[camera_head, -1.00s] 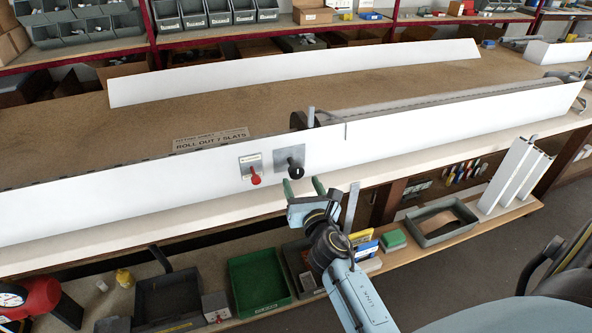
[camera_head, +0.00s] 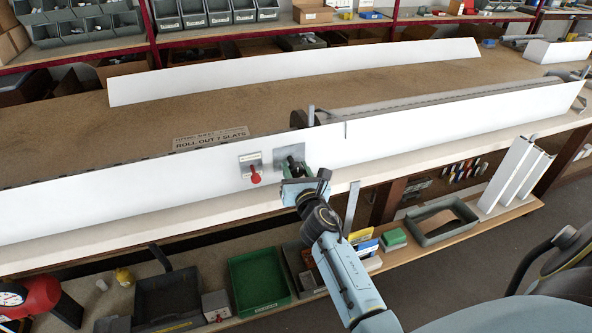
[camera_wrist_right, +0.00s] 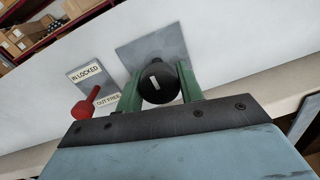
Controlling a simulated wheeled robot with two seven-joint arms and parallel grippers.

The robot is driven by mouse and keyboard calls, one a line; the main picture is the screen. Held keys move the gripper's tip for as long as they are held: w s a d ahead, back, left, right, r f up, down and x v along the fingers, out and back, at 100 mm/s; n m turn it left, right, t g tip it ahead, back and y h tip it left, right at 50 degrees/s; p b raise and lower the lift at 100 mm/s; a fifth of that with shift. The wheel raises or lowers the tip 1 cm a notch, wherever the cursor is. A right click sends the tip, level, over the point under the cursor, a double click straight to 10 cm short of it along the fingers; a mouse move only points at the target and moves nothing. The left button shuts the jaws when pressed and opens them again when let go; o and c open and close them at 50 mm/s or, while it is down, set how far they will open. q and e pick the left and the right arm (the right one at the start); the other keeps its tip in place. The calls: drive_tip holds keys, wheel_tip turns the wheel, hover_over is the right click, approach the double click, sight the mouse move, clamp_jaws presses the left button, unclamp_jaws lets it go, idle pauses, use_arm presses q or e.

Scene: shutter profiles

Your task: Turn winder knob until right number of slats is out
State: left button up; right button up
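The black winder knob (camera_wrist_right: 157,82) sits on a grey plate (camera_wrist_right: 150,48) on the white front panel (camera_head: 420,137). My right gripper (camera_wrist_right: 160,90) has its green fingers on either side of the knob, close to it; I cannot tell whether both touch it. In the head view the right gripper (camera_head: 293,172) covers most of the knob. A red lever (camera_wrist_right: 86,103) stands left of it, by labels "IN LOCKED" and "OUT FREE". A sign (camera_head: 210,141) reads "ROLL OUT 7 SLATS". My left gripper is out of view.
A long white strip (camera_head: 300,72) lies on the bench top behind the panel. Below are a green tray (camera_head: 258,280), a dark bin (camera_head: 168,298) and a grey tray (camera_head: 441,222) on a lower shelf. White profiles (camera_head: 508,175) lean at the right.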

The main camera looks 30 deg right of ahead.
drive_tip(key=shift+c, duration=1.3)
drive_tip(key=shift+m, duration=0.3)
